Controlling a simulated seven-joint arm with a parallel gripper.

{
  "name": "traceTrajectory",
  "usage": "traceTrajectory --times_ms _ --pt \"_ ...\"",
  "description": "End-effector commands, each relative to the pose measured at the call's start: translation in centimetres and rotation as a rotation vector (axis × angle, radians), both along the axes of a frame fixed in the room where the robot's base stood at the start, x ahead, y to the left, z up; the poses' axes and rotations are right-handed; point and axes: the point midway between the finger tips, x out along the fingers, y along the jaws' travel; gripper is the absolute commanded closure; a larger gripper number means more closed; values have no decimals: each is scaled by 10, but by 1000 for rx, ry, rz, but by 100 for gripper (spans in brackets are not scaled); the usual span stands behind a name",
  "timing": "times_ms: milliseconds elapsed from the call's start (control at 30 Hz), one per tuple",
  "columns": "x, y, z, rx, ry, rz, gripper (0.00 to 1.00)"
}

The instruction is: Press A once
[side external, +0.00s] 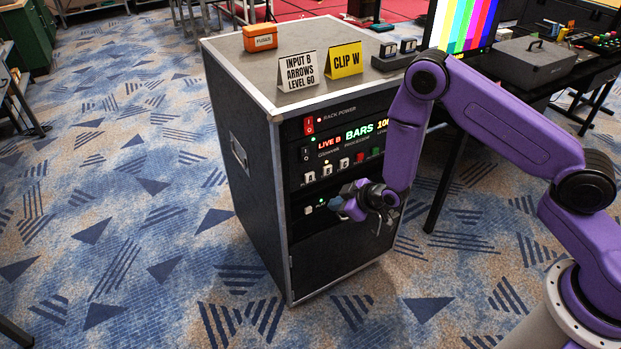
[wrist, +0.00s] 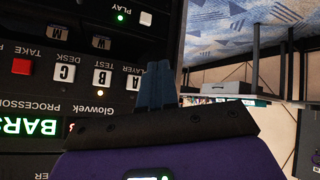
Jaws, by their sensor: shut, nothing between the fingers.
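Button A (wrist: 133,82) is a pale square key marked A, at the end of a row with B (wrist: 101,76) and C (wrist: 64,72). The row also shows on the rack front in the side view, with A (side external: 310,176) leftmost. My gripper (wrist: 158,66) has its blue fingers together and empty. In the wrist view its tips show just right of A. In the side view my gripper (side external: 340,204) is in front of the rack, lower than the row and right of A. Whether it touches the panel cannot be told.
A red TAKE button (wrist: 22,66) lies beyond C. A white PLAY button (wrist: 146,19) has a green lamp. On the rack top (side external: 240,62) stand a white card (side external: 298,70) and yellow card (side external: 345,60).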

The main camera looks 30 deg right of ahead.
Motion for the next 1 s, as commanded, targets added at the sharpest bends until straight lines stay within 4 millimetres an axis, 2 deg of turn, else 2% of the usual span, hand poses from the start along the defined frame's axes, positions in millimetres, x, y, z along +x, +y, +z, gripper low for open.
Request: traceTrajectory --times_ms 633,800,1000 --pt "71 0 0 1 -1 -1 100" --pt "82 -1 0 -1 1 -2 100" --pt "86 0 0 -1 1 0 100"
